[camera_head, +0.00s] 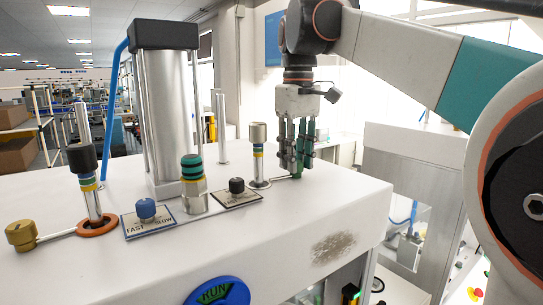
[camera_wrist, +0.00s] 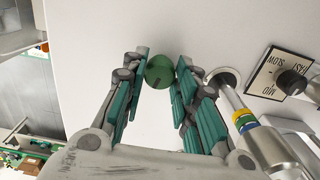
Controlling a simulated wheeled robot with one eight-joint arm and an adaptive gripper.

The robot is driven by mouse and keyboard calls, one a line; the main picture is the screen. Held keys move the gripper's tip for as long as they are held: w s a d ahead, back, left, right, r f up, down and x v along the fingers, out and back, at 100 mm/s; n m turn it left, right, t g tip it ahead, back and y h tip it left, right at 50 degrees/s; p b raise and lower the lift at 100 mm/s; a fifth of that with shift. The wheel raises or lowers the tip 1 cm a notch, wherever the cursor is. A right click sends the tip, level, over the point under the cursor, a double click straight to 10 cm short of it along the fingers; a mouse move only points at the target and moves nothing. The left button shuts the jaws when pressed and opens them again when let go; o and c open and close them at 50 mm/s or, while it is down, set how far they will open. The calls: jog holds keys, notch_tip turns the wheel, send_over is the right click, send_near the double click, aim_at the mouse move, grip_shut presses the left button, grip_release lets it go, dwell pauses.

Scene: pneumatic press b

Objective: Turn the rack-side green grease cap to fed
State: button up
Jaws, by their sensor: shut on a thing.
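A round green cap (camera_wrist: 159,73) with a dark mark on its top shows between my fingertips in the wrist view. My gripper (camera_wrist: 163,75) has its teal-padded fingers on both sides of it, shut on it. In the head view my gripper (camera_head: 299,172) points down at the right part of the white machine top (camera_head: 345,195), beside a post. There the cap is mostly hidden by the fingers, and I cannot read its setting.
The post (camera_head: 258,150) with coloured bands stands close left of my gripper. A black knob (camera_head: 236,186), a green-and-black cap (camera_head: 191,168), a blue knob (camera_head: 146,209) and a brass knob (camera_head: 20,235) lie farther left. The tall press cylinder (camera_head: 170,110) stands behind them.

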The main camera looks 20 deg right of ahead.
jog(key=m, duration=0.4)
jog(key=shift+m, duration=0.3)
jog(key=m, duration=0.3)
jog(key=shift+m, duration=0.4)
jog(key=m, duration=1.2)
jog(key=shift+m, duration=0.3)
jog(key=m, duration=0.4)
jog(key=shift+m, duration=0.3)
jog(key=m, duration=0.4)
jog(key=shift+w, duration=0.1)
jog(key=shift+m, duration=2.3)
